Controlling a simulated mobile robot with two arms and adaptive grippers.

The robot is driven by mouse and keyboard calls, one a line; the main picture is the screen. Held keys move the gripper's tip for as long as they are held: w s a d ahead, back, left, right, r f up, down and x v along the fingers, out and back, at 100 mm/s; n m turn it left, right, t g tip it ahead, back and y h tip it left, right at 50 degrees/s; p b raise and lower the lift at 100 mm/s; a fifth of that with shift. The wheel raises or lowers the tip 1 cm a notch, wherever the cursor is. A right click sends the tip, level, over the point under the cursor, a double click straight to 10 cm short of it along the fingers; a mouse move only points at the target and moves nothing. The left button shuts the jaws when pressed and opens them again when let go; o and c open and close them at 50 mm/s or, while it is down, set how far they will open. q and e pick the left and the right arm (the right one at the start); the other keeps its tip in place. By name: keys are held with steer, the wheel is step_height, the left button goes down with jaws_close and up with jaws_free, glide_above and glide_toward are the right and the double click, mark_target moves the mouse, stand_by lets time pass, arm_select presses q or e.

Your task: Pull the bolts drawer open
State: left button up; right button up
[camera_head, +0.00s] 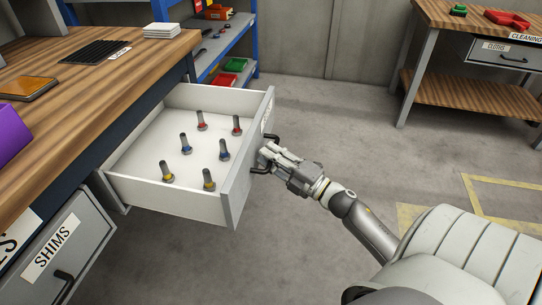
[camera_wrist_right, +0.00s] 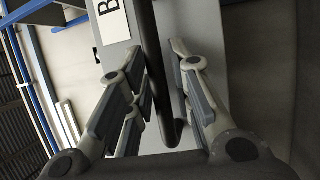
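The white bolts drawer (camera_head: 178,205) stands pulled well out from under the wooden workbench in the head view. Several upright bolts with red, blue or yellow collars stand inside it, such as a blue one (camera_head: 186,143). My right gripper (camera_head: 266,156) is at the drawer's front. In the right wrist view, the dark bar handle (camera_wrist_right: 157,75) runs between the fingers of my right gripper (camera_wrist_right: 162,70). The fingers are apart, with a visible gap on the right side of the bar. The drawer front bears a label (camera_wrist_right: 113,20) starting with B. My left gripper is out of view.
A shut shims drawer (camera_head: 85,235) sits lower left. The workbench (camera_head: 110,95) holds a black ribbed mat, an orange-topped device and a purple box. A blue shelf (camera_head: 240,35) with bins stands behind. A second bench (camera_head: 465,97) is at right. Grey floor is clear between.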

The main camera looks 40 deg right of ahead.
steer(key=shift+s, duration=0.1)
steer(key=v, duration=1.2)
